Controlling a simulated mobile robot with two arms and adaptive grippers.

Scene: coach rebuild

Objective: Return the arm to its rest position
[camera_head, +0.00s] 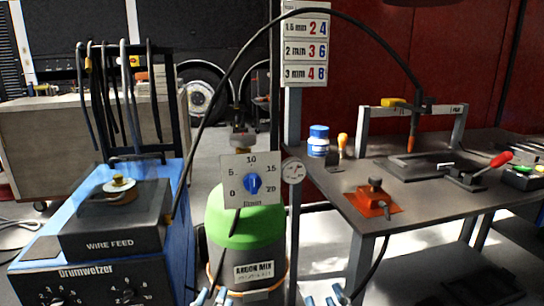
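Only the tips of my two grippers show, at the bottom edge of the head view. My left gripper (211,297) is in front of the base of the green-topped gas cylinder (245,225). Its bluish fingertips stand apart with nothing seen between them. My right gripper (325,297) is to the right of the cylinder, below the table's front edge. Its tips are also apart and look empty. The rest of both grippers and both arms is out of frame.
A blue welder (180,225) with a wire feed box (115,225) stands left. A flow dial panel (251,182) sits above the cylinder. A dark cable (350,20) arches to the torch (411,130) over the workbench (440,210). An orange clamp block (372,198) lies near the bench's front.

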